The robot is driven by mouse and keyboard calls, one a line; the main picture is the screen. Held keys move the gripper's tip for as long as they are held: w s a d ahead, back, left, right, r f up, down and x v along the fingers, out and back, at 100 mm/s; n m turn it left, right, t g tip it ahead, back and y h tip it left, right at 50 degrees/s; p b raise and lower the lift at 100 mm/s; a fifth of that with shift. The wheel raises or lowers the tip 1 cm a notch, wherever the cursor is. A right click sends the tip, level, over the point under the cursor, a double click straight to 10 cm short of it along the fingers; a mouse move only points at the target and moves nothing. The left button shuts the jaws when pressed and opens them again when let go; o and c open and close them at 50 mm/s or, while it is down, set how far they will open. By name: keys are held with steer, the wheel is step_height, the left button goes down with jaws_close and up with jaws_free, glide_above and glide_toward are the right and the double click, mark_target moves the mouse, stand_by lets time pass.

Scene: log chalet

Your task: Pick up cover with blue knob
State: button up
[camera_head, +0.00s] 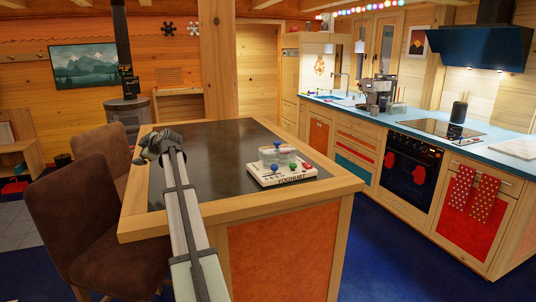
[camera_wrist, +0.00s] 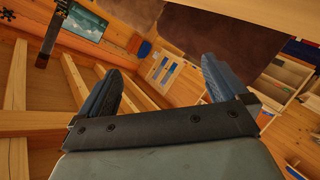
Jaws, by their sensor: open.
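A small yoghurt maker (camera_head: 282,178) with a white base lettered "YOGHURT" stands on the dark top of the island. Several small covers with coloured knobs sit on it. The cover with the blue knob (camera_head: 275,168) is at its front left, and green and red knobs show to its right. My gripper (camera_head: 158,140) is at the far end of my arm, above the left part of the island, well left of the yoghurt maker. In the wrist view my gripper (camera_wrist: 162,85) is open with nothing between its fingers. The yoghurt maker does not show in the wrist view.
The island top (camera_head: 225,150) is otherwise clear, with a wooden rim. Brown chairs (camera_head: 90,225) stand at its left. A wooden post (camera_head: 218,70) rises behind it. A kitchen counter (camera_head: 440,135) with an oven runs along the right.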

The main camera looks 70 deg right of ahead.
steer(key=s+d+r+n+g+h, duration=0.1)
steer(key=s+d+r+g+h, duration=0.15)
steer(key=s+d, duration=0.95)
steer(key=s+d+r+g+h, duration=0.15)
steer(key=s+d+g, duration=0.25)
steer(key=s+d, duration=0.9)
step_height(320, 180, up, 6)
steer(key=n+g+y, duration=0.2)
steer(key=g+y, duration=0.2)
steer(key=g, duration=0.6)
glide_above(277, 152)
steer(key=w+d, duration=0.2)
steer(key=w, duration=0.2)
steer(key=shift+t, duration=0.35)
steer(key=x, duration=1.2)
steer(key=shift+s+f, duration=0.25)
steer(key=shift+f, duration=0.05)
steer(key=shift+c, duration=0.4)
steer(key=c, duration=0.7)
steer(key=shift+r, duration=0.1)
